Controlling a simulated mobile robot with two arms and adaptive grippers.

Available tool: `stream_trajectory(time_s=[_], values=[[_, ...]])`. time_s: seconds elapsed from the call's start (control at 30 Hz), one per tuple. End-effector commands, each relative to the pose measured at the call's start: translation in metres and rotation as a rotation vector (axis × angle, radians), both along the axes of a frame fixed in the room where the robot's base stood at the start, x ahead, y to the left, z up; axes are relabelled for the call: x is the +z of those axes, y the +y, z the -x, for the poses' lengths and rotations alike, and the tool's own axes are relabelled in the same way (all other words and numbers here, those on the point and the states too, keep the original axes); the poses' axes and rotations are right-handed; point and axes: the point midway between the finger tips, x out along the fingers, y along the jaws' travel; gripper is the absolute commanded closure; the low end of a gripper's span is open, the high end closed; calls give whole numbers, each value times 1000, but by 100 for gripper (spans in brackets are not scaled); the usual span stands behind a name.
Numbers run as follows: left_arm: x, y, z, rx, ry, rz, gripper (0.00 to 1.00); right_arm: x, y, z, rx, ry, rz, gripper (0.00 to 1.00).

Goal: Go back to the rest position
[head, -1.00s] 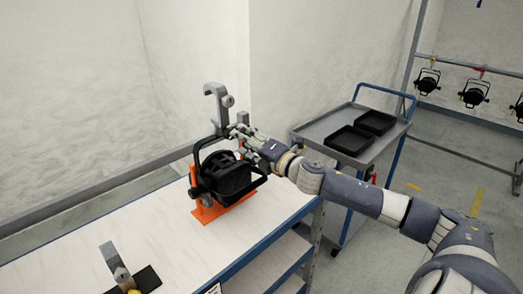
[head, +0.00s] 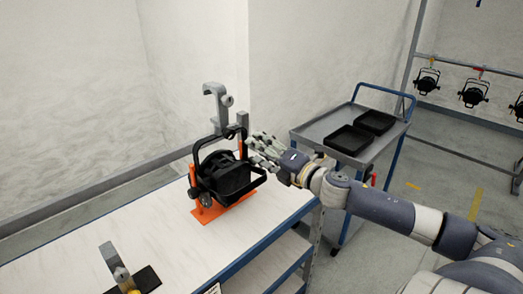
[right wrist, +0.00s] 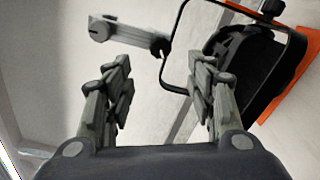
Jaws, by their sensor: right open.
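My right gripper (head: 262,150) is open and empty, just right of the black par can (head: 226,176) and apart from it. The par can sits in an orange stand (head: 222,211) on the white workbench, with a grey hook clamp (head: 216,105) upright above its yoke. In the right wrist view, the two fingers of the right gripper (right wrist: 160,92) are spread wide with nothing between their tips. The clamp (right wrist: 125,33) and the par can (right wrist: 245,62) show beyond them. My left gripper is not in view.
A grey cart (head: 318,133) with two black trays is behind my right arm. More par cans (head: 473,92) hang from a rail at the far right.

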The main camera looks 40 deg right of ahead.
Motion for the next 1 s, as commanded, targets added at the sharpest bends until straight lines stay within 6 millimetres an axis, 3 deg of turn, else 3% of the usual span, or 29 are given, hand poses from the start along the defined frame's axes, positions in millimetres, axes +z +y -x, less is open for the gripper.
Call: stream_trajectory(time_s=[0.5,0.63,0.77,0.9,1.0], values=[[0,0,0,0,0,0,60,0,0,0,0,0,-1,49],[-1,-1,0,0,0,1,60,-18,-14,0,-33,23,-37,49],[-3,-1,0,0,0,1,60,-74,-52,5,-133,93,-152,49],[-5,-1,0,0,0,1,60,-169,-96,26,-280,202,-329,49],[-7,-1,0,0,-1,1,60,-241,-115,49,-382,282,-455,49]])
